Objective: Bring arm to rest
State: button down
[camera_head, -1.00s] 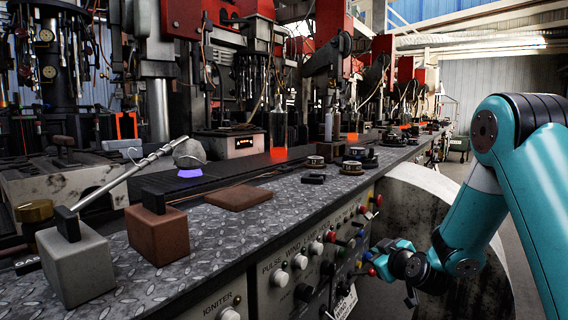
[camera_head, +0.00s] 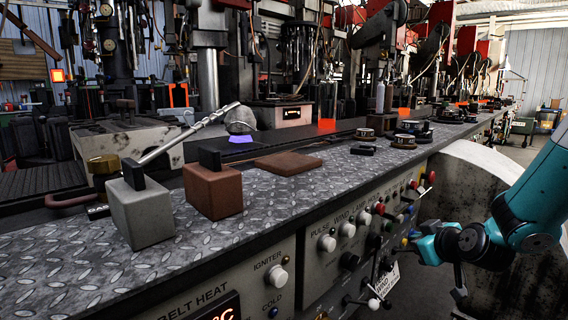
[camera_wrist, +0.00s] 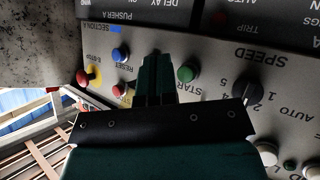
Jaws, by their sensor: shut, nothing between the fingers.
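My teal arm comes in from the right edge of the head view. Its end, with my gripper (camera_head: 424,244), is in front of the control panel (camera_head: 330,228) on the machine's front side. In the wrist view my gripper (camera_wrist: 157,62) is shut, with its dark green fingers together and nothing between them. The fingers overlap the panel between a green button (camera_wrist: 186,74) on the right and a red button (camera_wrist: 119,90) on the left. I cannot tell whether the fingertips touch the panel.
A grey block (camera_head: 140,212) and a brown block (camera_head: 213,191) with black handles stand on the metal deck (camera_head: 290,200). A pale curved shell (camera_head: 480,165) lies close behind my arm. A red-on-yellow stop button (camera_wrist: 84,78) is near the gripper.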

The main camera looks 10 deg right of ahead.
jog(key=s+a+m+g, duration=0.2)
jog(key=s+a+g, duration=0.25)
jog(key=s, duration=0.55)
jog(key=s+a+m+g, duration=0.2)
jog(key=s+a+g, duration=0.25)
jog(key=s, duration=0.65)
jog(key=s+a+r+n+g+y, duration=0.35)
jog(key=s+a+r+n, duration=0.4)
jog(key=s+a, duration=0.4)
notch_tip(320, 180, up, 29)
jog(key=w+a+p, duration=0.1)
jog(key=p, duration=2.7)
jog(key=shift+w+a+m, duration=0.25)
jog(key=shift+a+m, duration=0.15)
jog(key=shift+m, duration=0.05)
